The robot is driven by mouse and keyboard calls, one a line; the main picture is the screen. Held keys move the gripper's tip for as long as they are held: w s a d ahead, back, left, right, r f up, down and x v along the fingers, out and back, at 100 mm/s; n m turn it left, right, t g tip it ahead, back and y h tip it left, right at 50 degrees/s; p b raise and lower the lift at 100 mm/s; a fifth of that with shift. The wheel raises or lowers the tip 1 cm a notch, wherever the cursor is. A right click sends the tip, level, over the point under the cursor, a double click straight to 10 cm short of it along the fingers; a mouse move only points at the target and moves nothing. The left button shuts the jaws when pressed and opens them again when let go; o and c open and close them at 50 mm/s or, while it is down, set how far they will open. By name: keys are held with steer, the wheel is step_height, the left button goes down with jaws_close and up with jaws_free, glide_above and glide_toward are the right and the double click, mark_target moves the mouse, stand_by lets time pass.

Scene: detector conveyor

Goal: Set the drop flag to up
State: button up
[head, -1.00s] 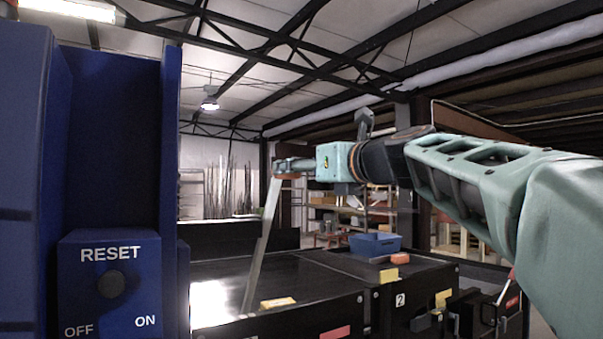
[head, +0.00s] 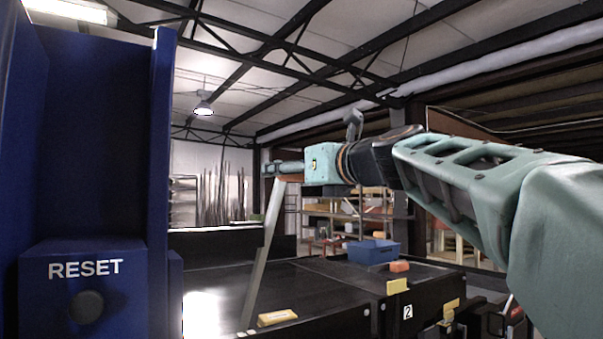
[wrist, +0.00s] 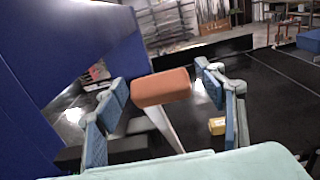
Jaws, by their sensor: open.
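The drop flag looks to be the grey bar (head: 265,250) with an orange-brown block at its top. It rises from the black conveyor, tilted slightly right. My gripper (head: 277,168) is at the bar's top end in the head view. In the wrist view, my gripper (wrist: 163,88) is open, its blue-padded fingers on either side of the orange-brown block (wrist: 160,88). Gaps show between the block and both fingers. The grey bar also shows below the block in the wrist view (wrist: 165,125).
A blue cabinet with a RESET box (head: 85,290) stands close at left. The black conveyor top (head: 325,285) carries a yellow block (head: 277,317), an orange block (head: 400,267) and a blue bin (head: 373,252). The cabinet also fills the wrist view's left side (wrist: 75,40).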

steer(key=shift+c, duration=0.5)
steer(key=c, duration=1.6)
steer(key=shift+f, duration=0.1)
steer(key=shift+s+f+b, duration=0.1)
steer(key=shift+f+b, duration=0.05)
steer(key=shift+b, duration=0.4)
